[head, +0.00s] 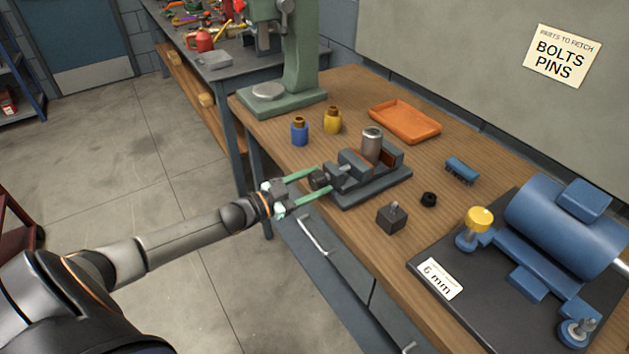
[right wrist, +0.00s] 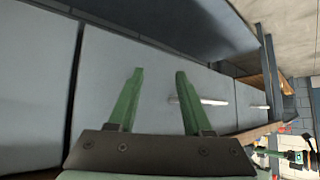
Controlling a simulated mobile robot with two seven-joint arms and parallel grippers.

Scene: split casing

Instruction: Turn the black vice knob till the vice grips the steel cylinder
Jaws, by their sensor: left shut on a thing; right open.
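The grey vice (head: 375,183) sits on the wooden bench. The steel cylinder (head: 372,142) stands upright in it, between the jaws; whether both jaws touch it I cannot tell. The black vice knob (head: 320,180) is at the vice's left end. My left gripper (head: 312,182) reaches in from the left and is shut on the knob, its green fingers on either side. My right gripper (right wrist: 155,98) shows in the right wrist view, open and empty, in front of grey drawer fronts.
A blue bottle (head: 299,131), a yellow bottle (head: 332,121) and an orange tray (head: 405,121) stand behind the vice. A dark block with a stud (head: 392,217), a black nut (head: 428,199) and a blue part (head: 462,170) lie to its right, before a blue motor (head: 565,225).

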